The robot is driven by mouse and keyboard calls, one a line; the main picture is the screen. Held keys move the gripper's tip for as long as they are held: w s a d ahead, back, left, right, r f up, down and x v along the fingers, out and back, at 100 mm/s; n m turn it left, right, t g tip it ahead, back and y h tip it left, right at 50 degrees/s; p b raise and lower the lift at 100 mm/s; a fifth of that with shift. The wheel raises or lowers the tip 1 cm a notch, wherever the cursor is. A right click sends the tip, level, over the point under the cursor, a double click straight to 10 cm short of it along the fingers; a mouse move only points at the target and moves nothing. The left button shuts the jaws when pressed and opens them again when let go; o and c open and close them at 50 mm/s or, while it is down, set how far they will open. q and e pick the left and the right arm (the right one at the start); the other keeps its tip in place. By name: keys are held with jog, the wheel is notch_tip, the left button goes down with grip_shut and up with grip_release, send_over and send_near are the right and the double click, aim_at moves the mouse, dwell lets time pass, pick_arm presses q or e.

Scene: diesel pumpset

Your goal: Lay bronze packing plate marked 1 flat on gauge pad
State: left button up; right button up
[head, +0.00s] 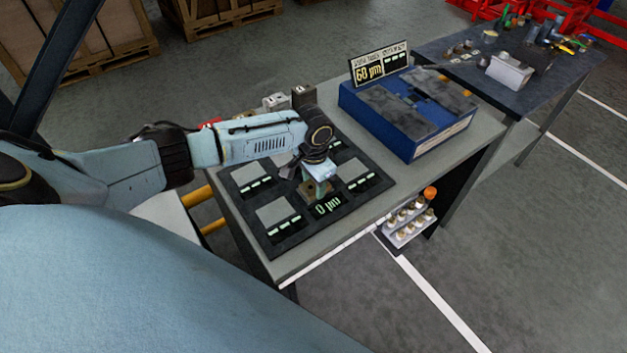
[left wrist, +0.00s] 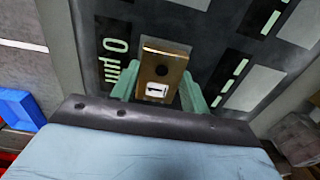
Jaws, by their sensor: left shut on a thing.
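The bronze packing plate (left wrist: 163,62) shows a white label marked 1 and a dark round hole in the left wrist view. My left gripper (left wrist: 158,92) has its pale green fingers on both sides of the plate and is shut on it. In the head view the left gripper (head: 316,188) points down over the black gauge board (head: 262,238), with a bit of the bronze plate (head: 306,190) showing below it. The plate is beside the readout of 0 µm (head: 327,206). My right gripper is not in view.
Several grey squares (head: 273,212) with lit dashes lie around on the board. A blue box (head: 408,125) with a 60 µm sign (head: 379,65) stands behind right on the grey table (head: 478,133). A small rack (head: 410,224) of bottles sits by the table's front side.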

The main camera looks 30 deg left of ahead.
pick_arm(q)
jog(key=o, duration=1.5)
jog(key=shift+f, duration=0.1)
notch_tip(320, 180, up, 14)
jog(key=p, duration=0.1)
jog(key=shift+f, duration=0.25)
notch_tip(320, 180, up, 6)
jog(key=p, duration=0.8)
jog(key=shift+p, duration=0.35)
